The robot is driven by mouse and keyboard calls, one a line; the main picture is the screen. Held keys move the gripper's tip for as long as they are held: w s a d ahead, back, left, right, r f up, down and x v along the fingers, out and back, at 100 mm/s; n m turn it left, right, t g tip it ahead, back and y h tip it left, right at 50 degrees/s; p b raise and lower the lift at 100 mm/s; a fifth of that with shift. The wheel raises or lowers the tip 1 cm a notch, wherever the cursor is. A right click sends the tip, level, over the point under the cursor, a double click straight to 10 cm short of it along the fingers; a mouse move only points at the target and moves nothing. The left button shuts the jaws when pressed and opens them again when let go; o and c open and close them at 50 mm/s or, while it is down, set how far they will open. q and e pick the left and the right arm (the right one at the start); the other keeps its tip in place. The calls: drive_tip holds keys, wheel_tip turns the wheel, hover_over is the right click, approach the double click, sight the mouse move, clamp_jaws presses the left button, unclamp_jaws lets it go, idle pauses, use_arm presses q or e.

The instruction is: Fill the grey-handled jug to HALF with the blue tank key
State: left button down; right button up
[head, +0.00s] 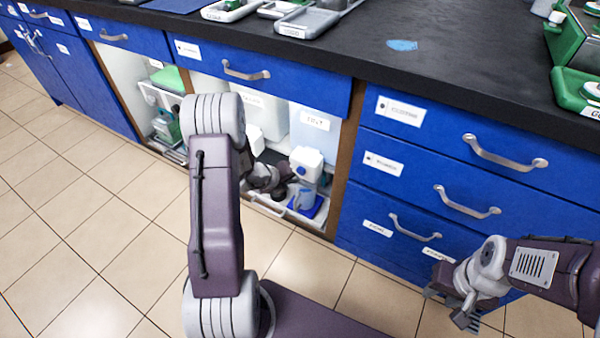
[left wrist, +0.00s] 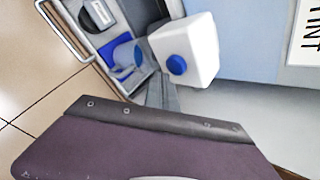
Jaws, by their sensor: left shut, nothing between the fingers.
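A white dispenser head with a blue round key (left wrist: 177,64) stands in the open cabinet bay; the blue key also shows in the head view (head: 301,170). A small translucent bluish jug (left wrist: 127,56) stands on a blue pad (left wrist: 110,48) beside the dispenser head; it shows in the head view (head: 305,199) too. Its handle colour and liquid level cannot be made out. My left gripper (left wrist: 161,92) is shut and empty, close to the dispenser head and jug. My right gripper (head: 462,308) hangs before the drawers at the right; its jaws are unclear.
A pull-out tray (left wrist: 72,38) with a metal handle carries the jug and a dark item (left wrist: 98,14). A pale blue tank (head: 313,128) stands behind. A second bay with green equipment (head: 166,125) lies to the left. The black counter (head: 330,55) overhangs the bays. Floor in front is clear.

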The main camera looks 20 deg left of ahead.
use_arm(q)
drive_tip(key=shift+s+a+b, duration=0.2)
drive_tip(key=shift+s+b, duration=0.3)
drive_tip(key=shift+s, duration=2)
